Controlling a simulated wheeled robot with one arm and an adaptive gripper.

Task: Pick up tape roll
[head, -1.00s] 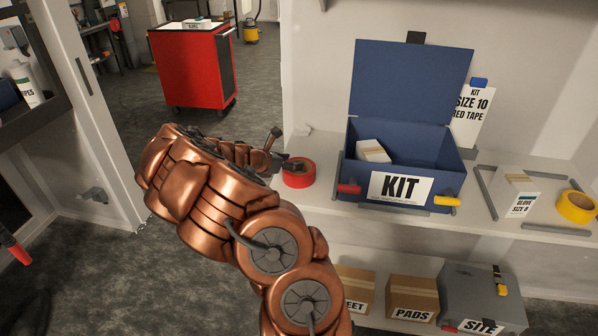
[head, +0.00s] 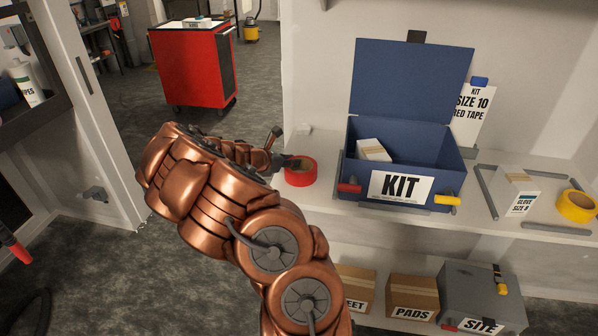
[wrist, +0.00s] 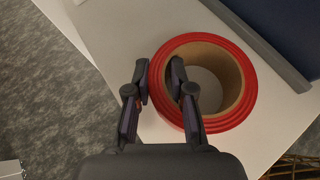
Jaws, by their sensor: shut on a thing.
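A red tape roll (head: 301,172) with a brown core lies flat at the left end of the white shelf, left of the blue kit box. In the wrist view the roll (wrist: 245,98) fills the right of centre. My gripper (wrist: 161,78) is shut on the near left wall of the roll, one finger outside it and one inside the core. In the head view my gripper (head: 286,160) reaches the roll from the left, and its fingertips are partly hidden. A yellow tape roll (head: 577,206) lies at the far right of the shelf.
The open blue kit box (head: 448,183) holds a white carton (head: 373,150). A sign (head: 470,115) reads size 10, red tape. The shelf edge is just left of the roll.

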